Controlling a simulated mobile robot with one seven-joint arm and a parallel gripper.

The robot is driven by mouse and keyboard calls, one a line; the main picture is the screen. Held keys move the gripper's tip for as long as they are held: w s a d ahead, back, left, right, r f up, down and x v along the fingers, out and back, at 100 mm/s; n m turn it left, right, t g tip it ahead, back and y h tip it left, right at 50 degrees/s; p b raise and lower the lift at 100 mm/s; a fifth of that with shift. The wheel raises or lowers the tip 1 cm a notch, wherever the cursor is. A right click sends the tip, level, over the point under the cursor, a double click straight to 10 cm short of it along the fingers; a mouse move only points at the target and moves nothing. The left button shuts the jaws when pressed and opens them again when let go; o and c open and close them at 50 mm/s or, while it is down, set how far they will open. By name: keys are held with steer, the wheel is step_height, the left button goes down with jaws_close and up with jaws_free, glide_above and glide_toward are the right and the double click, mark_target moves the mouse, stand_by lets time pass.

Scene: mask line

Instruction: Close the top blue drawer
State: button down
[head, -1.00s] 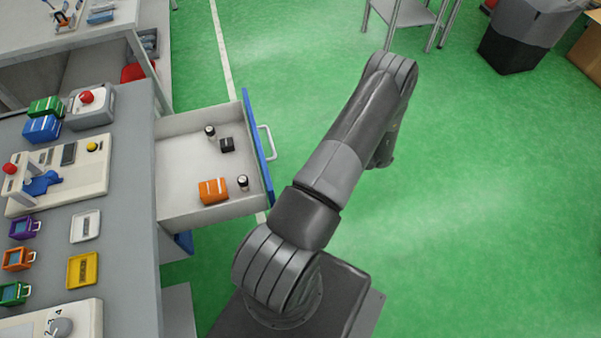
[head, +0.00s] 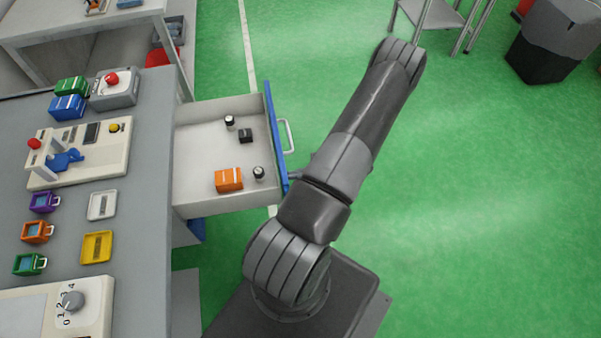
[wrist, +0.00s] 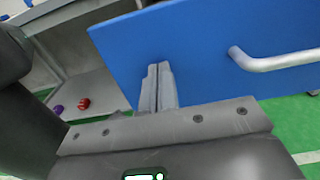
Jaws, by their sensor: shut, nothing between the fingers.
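The top blue drawer (head: 276,140) stands pulled well out from the grey workbench. Its blue front and grey handle (head: 289,136) face right, and its open tray shows inside. In the wrist view the blue front (wrist: 205,55) fills the upper middle, with the handle (wrist: 275,60) to the right. My gripper (wrist: 157,78) is shut and empty, its fingers pointing at the blue front left of the handle. Whether the tips touch the front I cannot tell. In the head view my arm hides most of the gripper; a small grey part shows beside the drawer front.
The drawer holds an orange box (head: 229,180), a small black box (head: 245,135) and two small cylinders. The workbench top (head: 145,190) carries small bins, trays and devices. A lower blue drawer front (head: 196,229) shows beneath.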

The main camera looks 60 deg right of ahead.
steer(key=x, duration=3.3)
steer(key=shift+w+a+f, duration=0.1)
steer(key=shift+w+a, duration=0.05)
steer(key=v, duration=1.5)
